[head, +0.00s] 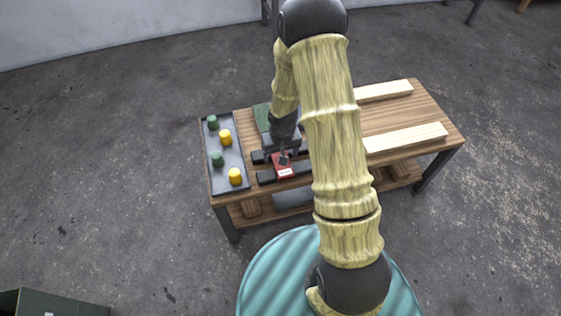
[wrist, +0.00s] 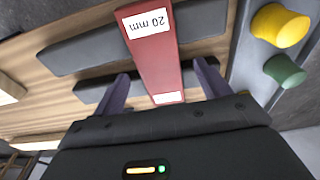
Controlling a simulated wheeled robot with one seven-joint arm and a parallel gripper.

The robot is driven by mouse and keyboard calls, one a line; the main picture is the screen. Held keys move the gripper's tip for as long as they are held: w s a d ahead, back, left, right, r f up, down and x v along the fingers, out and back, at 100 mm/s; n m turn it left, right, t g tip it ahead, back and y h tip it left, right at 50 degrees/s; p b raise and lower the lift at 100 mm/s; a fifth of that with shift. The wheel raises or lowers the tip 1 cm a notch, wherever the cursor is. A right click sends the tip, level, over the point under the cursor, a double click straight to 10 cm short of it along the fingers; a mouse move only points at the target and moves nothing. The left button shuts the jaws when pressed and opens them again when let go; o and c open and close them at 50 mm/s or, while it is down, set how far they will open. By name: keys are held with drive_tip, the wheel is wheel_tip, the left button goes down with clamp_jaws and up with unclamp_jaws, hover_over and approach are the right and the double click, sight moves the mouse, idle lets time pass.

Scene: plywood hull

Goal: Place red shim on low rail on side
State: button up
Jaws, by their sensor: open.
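The red shim (head: 284,166) is a flat bar with white labels, one reading 20 mm. In the wrist view the shim (wrist: 158,62) lies flat across two dark parallel rails, the front one (head: 266,176) and the rear one (head: 259,157). These rails also show in the wrist view (wrist: 75,50) (wrist: 92,91). I cannot tell which rail is lower. My gripper (head: 282,154) is over the rear end of the shim, pointing down. In the wrist view my gripper (wrist: 163,82) is open, one finger on each side of the shim, with gaps showing.
The rails sit on a wooden bench (head: 385,112). A grey tray (head: 212,176) with several green and yellow knobs stands at the left. A green board (head: 262,115) lies behind. Two pale planks (head: 405,138) (head: 385,91) lie at the right. Bare bench top shows between the planks.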

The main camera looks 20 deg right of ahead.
drive_tip(key=shift+w+f, duration=0.1)
drive_tip(key=shift+f, duration=0.75)
drive_tip(key=c, duration=1.2)
drive_tip(key=shift+o, duration=0.2)
wheel_tip(320, 180, up, 10)
drive_tip(key=p, duration=0.3)
drive_tip(key=shift+p, duration=0.35)
